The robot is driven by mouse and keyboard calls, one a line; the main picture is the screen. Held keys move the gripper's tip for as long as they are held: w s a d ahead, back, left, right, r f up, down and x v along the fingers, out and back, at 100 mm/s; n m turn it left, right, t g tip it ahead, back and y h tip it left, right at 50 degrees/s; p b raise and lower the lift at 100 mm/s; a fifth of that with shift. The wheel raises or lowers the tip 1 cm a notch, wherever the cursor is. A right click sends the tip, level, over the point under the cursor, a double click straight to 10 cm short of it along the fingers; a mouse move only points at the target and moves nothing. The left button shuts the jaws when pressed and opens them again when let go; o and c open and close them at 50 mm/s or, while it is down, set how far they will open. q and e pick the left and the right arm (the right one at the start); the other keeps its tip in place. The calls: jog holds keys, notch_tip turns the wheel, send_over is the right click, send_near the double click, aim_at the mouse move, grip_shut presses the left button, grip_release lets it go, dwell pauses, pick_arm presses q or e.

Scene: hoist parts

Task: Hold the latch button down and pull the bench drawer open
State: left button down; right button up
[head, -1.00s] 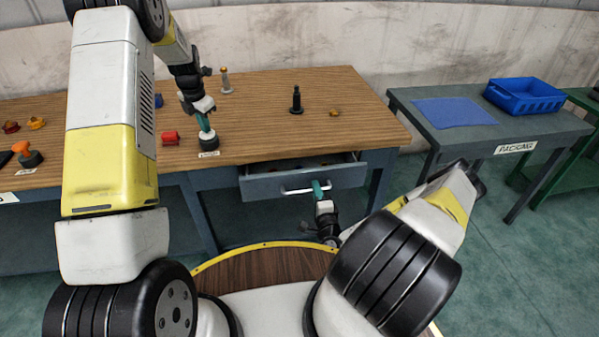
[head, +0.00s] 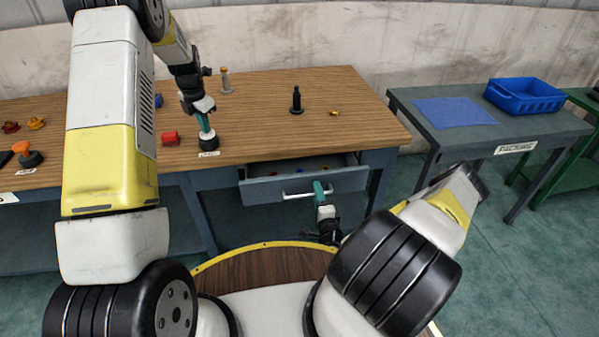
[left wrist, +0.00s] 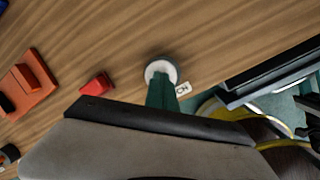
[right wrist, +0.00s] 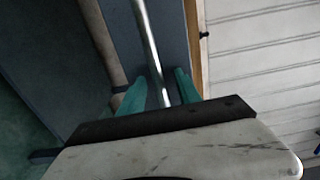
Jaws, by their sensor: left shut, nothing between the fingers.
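The bench drawer (head: 345,183) stands partly out from under the wooden bench, and small coloured items show inside. In the right wrist view the bar (right wrist: 150,50) runs between the two green fingers. My left gripper (head: 205,124) is shut and empty, pointing down onto the round latch button (head: 208,140) near the bench's front edge. In the left wrist view its fingertips reach the pale-rimmed button (left wrist: 161,68), whose middle they partly hide.
On the bench top (head: 260,120) are a red block (head: 170,138), a black post (head: 296,100), a grey post (head: 225,82) and a small yellow part (head: 334,113). At right a packing table (head: 480,140) holds a blue mat (head: 454,112) and a blue bin (head: 524,96).

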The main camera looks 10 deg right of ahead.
pick_arm(q)
jog(key=shift+f, duration=0.1)
pick_arm(e)
jog(key=shift+s, duration=0.1)
jog(key=shift+s, duration=2.9)
jog(key=shift+f, duration=0.1)
pick_arm(q)
jog(key=w+v, duration=0.1)
jog(key=v, duration=0.6)
jog(key=shift+w, duration=0.45)
pick_arm(e)
jog(key=shift+s+a, duration=0.1)
pick_arm(q)
jog(key=shift+r, duration=0.25)
